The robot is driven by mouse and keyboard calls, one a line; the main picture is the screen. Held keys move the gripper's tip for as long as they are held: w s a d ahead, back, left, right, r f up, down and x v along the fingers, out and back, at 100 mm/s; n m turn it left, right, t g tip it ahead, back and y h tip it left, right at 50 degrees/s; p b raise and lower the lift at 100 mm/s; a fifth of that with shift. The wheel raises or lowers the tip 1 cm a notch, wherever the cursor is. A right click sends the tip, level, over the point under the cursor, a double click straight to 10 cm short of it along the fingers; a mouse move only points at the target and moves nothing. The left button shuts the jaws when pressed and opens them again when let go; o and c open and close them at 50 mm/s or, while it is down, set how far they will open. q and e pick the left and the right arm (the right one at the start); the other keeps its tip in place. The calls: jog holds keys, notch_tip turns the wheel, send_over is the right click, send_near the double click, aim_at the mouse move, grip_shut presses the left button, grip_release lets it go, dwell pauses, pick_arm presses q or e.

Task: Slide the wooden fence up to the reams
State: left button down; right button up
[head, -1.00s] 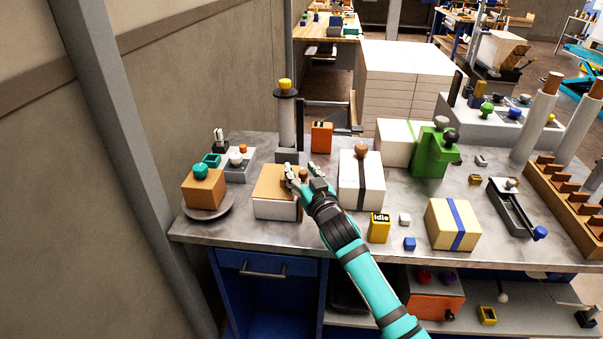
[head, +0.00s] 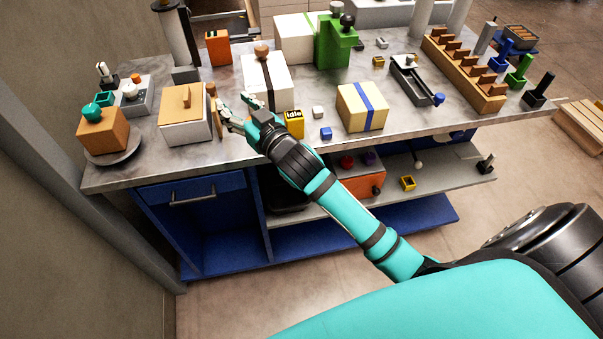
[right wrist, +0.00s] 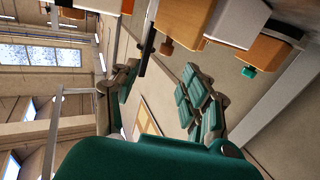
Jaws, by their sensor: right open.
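A thin upright wooden piece, which I take for the wooden fence (head: 212,104), stands in the head view against or very close to the right side of a white block with a tan wooden top (head: 187,102). I cannot tell whether they touch. A white block with a dark band and wooden knob (head: 266,82) stands farther right. I cannot tell surely which blocks are the reams. My right gripper (head: 237,108) is open just right of the wooden piece, with one finger close to it; contact is unclear. Its spread fingers show in the right wrist view (right wrist: 165,90). My left gripper is not in view.
A yellow "idle" block (head: 294,123) stands close to the right of my gripper, with small white and blue cubes beyond. A tan block with a blue band (head: 362,107) is farther right. An orange box with a teal knob (head: 102,133) stands left. The bench's front edge is near.

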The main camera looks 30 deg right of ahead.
jog(key=s+d+f, duration=0.2)
jog(key=s+f, duration=0.1)
jog(key=s, duration=0.2)
jog(key=s+d+f+g+b, duration=0.1)
jog(key=s+d+f, duration=0.1)
jog(key=s+f, duration=0.2)
jog(key=s+d+f+h+b, duration=0.1)
jog(key=s+d+f, duration=0.2)
jog(key=s, duration=0.4)
jog(key=shift+f+g, duration=0.2)
jog(key=shift+g, duration=0.2)
jog(key=shift+r, duration=0.15)
